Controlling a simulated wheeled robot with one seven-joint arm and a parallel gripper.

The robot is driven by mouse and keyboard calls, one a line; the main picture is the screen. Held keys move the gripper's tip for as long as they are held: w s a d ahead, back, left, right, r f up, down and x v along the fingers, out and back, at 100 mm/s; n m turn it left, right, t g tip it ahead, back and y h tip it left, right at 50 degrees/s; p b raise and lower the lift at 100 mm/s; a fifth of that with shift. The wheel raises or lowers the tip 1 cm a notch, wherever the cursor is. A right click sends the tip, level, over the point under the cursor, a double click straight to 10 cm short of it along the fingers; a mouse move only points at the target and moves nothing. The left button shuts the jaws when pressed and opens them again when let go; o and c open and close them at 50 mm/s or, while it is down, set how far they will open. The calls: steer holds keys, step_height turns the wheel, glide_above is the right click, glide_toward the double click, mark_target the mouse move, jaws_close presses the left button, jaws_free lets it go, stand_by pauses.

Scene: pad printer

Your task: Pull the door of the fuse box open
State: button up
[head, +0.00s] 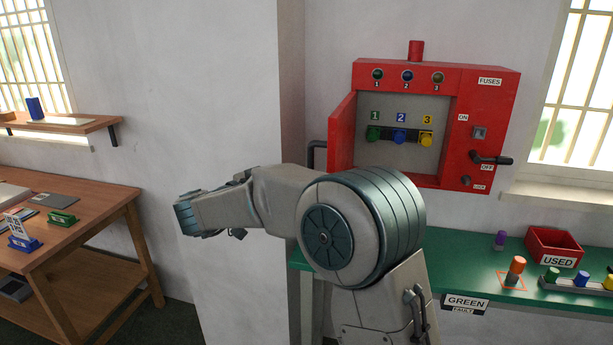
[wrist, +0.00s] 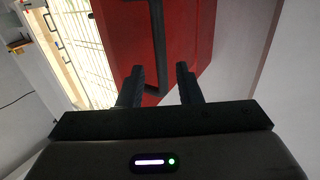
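The red fuse box (head: 485,125) hangs on the wall in the head view. Its red door (head: 342,132) stands swung out at the left side, so the inside shows. Green (head: 374,133), blue (head: 399,136) and yellow (head: 426,139) fuses sit in a row inside. The door's dark bar handle (head: 311,155) sticks out to the left. In the wrist view the red door (wrist: 185,30) and the handle (wrist: 159,45) lie just ahead of my gripper (wrist: 160,75). Its fingers are apart, with the handle's end near the gap; contact is unclear. My arm hides the gripper in the head view.
A green bench (head: 470,264) below the box carries a red USED bin (head: 553,249), an orange-topped fuse (head: 515,270) and a fuse rack (head: 575,283). A wooden table (head: 95,225) stands left. A crank handle (head: 492,159) juts from the box's right side.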

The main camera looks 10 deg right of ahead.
steer(key=v, duration=0.7)
steer(key=shift+b, duration=0.4)
